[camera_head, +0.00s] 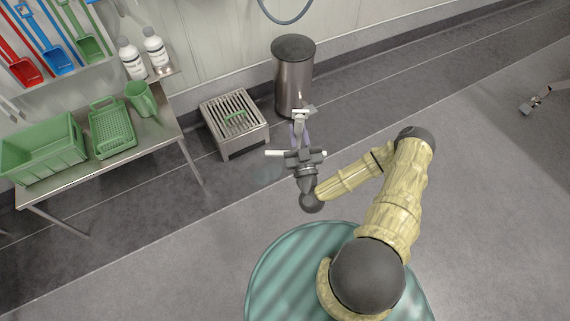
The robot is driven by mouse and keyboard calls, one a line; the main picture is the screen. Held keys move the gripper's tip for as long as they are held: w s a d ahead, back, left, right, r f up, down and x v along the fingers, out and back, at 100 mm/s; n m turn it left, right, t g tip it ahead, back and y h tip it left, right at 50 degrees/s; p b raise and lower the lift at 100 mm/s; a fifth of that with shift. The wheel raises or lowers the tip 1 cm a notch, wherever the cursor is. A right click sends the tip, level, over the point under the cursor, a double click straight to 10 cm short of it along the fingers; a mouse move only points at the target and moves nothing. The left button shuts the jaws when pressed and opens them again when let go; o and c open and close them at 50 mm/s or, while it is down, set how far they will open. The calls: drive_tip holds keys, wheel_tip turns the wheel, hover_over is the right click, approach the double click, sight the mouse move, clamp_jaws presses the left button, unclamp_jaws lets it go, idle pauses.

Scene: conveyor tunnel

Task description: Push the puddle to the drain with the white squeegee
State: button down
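My gripper (300,122) is near the middle of the view, at the end of my yellow-sleeved arm, in front of the steel bin. Pale, lavender-tinted parts reach forward from its dark body, with a small white piece at their far end. A short white bar (276,153) sticks out to the left beside the gripper body. I cannot tell whether these white parts belong to the squeegee, nor whether the fingers are open or shut. No floor drain is clearly visible.
A slatted steel stand (259,136) with a green item on top is left of my gripper. A steel bin (293,85) stands behind it. A steel table (165,138) at left holds green containers. Coloured scoops hang above. The right floor is mostly clear.

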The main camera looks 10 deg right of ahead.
drive_tip(key=shift+a, duration=0.15)
drive_tip(key=shift+f, duration=0.25)
drive_tip(key=w+f+n+g+y+b, duration=0.1)
drive_tip(key=w+f+n+y+b, duration=0.1)
drive_tip(key=f+b, duration=0.7)
drive_tip(key=w+a+f+n+g+y+b, duration=0.1)
drive_tip(key=w+f+y+b, duration=0.3)
drive_tip(key=f+b, duration=0.6)
drive_tip(key=w+f+n+g+y+b, duration=0.1)
drive_tip(key=w+f+n+y+b, duration=0.2)
drive_tip(key=f+b, duration=0.6)
wheel_tip(320, 180, down, 4)
drive_tip(key=shift+a+f+y+b, duration=0.1)
drive_tip(key=shift+a+y+b, duration=0.25)
drive_tip(key=shift+y, duration=0.85)
wheel_tip(320, 180, down, 10)
drive_tip(key=b, duration=0.8)
drive_tip(key=shift+f+b, duration=0.4)
drive_tip(key=shift+f, duration=0.2)
